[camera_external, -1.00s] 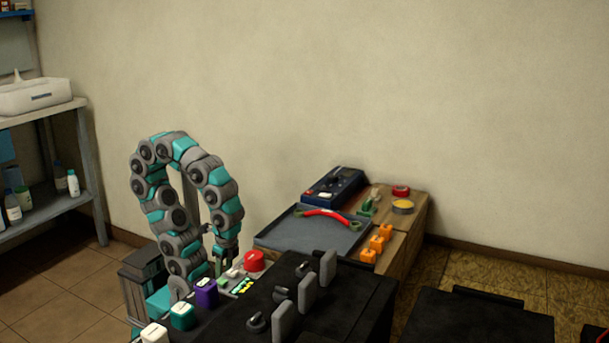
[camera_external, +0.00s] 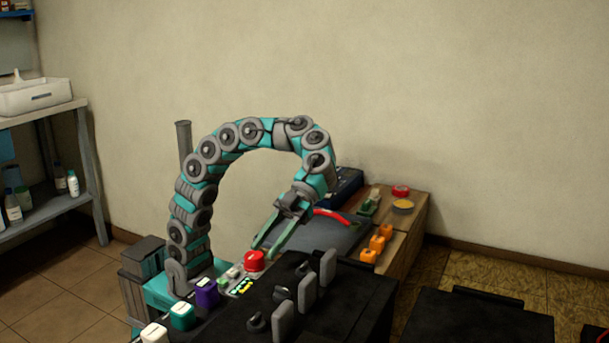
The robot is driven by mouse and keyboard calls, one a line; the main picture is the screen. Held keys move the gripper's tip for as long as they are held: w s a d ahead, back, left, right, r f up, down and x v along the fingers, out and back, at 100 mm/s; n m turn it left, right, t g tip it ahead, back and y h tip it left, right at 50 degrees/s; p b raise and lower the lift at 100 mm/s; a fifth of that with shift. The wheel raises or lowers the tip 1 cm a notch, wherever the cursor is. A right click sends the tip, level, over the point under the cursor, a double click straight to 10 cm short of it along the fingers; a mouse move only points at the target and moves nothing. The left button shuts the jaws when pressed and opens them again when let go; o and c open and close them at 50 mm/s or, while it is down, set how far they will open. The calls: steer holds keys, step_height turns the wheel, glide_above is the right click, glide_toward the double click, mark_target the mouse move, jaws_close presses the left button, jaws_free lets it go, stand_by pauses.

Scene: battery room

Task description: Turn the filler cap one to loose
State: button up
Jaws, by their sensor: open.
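My gripper (camera_external: 263,251) is open, with its two green fingers pointing down and to the left. The fingertips are just above and right of a red round knob-like part (camera_external: 254,261) on the near bench; I cannot tell if they touch it. Three orange cap-like pieces (camera_external: 377,243) stand in a row on the wooden bench at the right, apart from my gripper. None has a readable label, so I cannot tell which part is filler cap one.
White (camera_external: 154,334), teal (camera_external: 182,316) and purple (camera_external: 206,292) blocks line the near bench's left edge. Grey upright plates (camera_external: 307,292) with dark knobs stand at its right. A grey tray (camera_external: 346,236) with a red handle (camera_external: 338,217) lies behind, partly hidden by my gripper.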

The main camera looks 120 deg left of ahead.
steer(key=n+t+h, duration=0.1)
steer(key=t+h, duration=0.1)
glide_toward(305, 262)
steer(key=p+x, duration=0.1)
steer(key=x, duration=0.7)
steer(key=shift+d+r, duration=0.1)
jaws_close()
